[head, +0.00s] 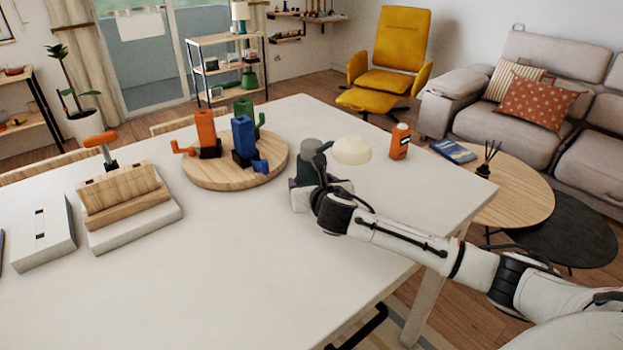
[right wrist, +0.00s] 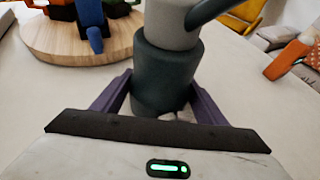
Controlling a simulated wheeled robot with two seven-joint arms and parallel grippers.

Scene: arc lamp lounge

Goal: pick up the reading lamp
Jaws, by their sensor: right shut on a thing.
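The reading lamp has a cream dome shade (head: 352,150) and a dark grey-green cylindrical body (head: 309,152). It stands upright at the right part of the white table. In the right wrist view its lower body (right wrist: 165,72) fills the space between the purple fingers, with a lighter grey upper part and a curved dark arm above. My right gripper (head: 306,180) is shut on this body, one finger on each side. Whether the lamp's bottom touches the table cannot be told. My left gripper is not in view.
A round wooden board (head: 235,179) with orange, blue and green pieces lies left of the lamp. An orange container (head: 400,141) stands to its right. A wooden block holder (head: 122,194) and a white box (head: 42,234) are further left. The front of the table (head: 220,285) is clear.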

